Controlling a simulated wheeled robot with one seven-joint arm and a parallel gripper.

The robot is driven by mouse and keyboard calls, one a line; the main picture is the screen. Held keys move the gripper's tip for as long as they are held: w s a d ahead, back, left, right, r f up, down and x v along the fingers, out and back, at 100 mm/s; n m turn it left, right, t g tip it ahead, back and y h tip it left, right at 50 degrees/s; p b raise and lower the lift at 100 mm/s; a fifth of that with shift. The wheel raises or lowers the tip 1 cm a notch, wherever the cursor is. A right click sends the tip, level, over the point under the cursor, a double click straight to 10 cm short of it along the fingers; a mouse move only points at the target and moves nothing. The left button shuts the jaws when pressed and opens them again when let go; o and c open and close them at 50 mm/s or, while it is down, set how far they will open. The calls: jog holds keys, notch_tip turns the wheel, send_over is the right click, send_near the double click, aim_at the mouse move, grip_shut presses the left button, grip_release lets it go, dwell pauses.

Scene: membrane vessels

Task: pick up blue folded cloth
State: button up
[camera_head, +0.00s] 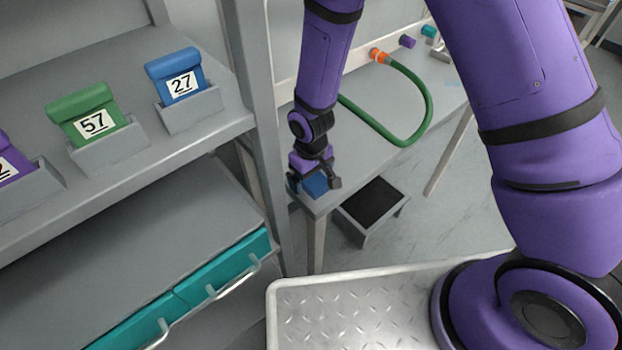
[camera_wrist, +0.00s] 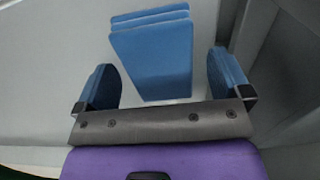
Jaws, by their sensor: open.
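The blue folded cloth (camera_wrist: 152,60) lies in layers on the grey table top, in the upper middle of the wrist view. In the head view a blue patch of the cloth (camera_head: 316,186) shows at the table's near corner, partly hidden by my gripper (camera_head: 314,182). In the wrist view my gripper (camera_wrist: 164,88) is open, with one blue-padded finger to each side of the cloth. The cloth lies between and a little beyond the fingers. I see a gap on both sides and no grip on it.
The grey table (camera_head: 385,90) carries a green hose (camera_head: 425,115) with an orange end. A shelf at left holds numbered blue (camera_head: 180,82) and green (camera_head: 90,122) packs in grey holders. A grey post (camera_head: 262,120) stands close left of my gripper. A dark-topped step (camera_head: 371,205) stands below.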

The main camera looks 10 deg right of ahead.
jog(key=c, duration=1.1)
jog(key=shift+r, duration=0.15)
